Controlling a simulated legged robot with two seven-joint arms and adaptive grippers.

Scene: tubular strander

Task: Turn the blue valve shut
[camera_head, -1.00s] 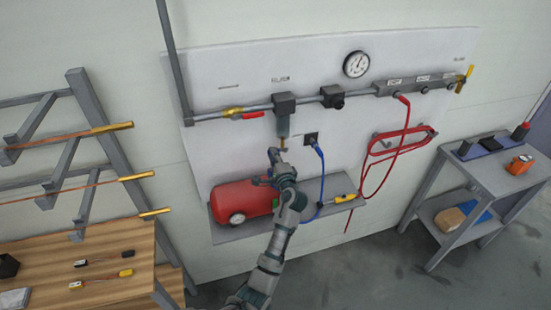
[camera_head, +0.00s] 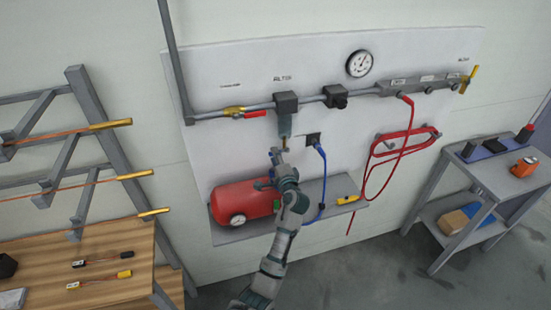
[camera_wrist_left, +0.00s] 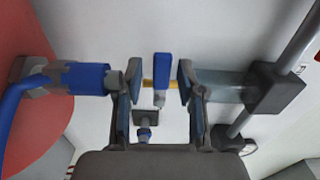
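The blue valve (camera_wrist_left: 162,67) shows in the left wrist view as a narrow blue handle on a brass body, near the middle. My left gripper (camera_wrist_left: 160,83) is open, with one finger on each side of the handle and a visible gap to both. In the head view my left gripper (camera_head: 277,155) is just below the grey filter bowl (camera_head: 285,124) that hangs from the pipe. The valve itself is too small to make out there. My right gripper is in neither view.
A red tank (camera_head: 240,202) sits on the shelf (camera_head: 342,191) beside my left forearm. A blue hose (camera_head: 322,172) hangs from a wall outlet (camera_head: 313,139), close to the right of the gripper. A red-handled valve (camera_head: 250,114) and a gauge (camera_head: 359,64) are higher up.

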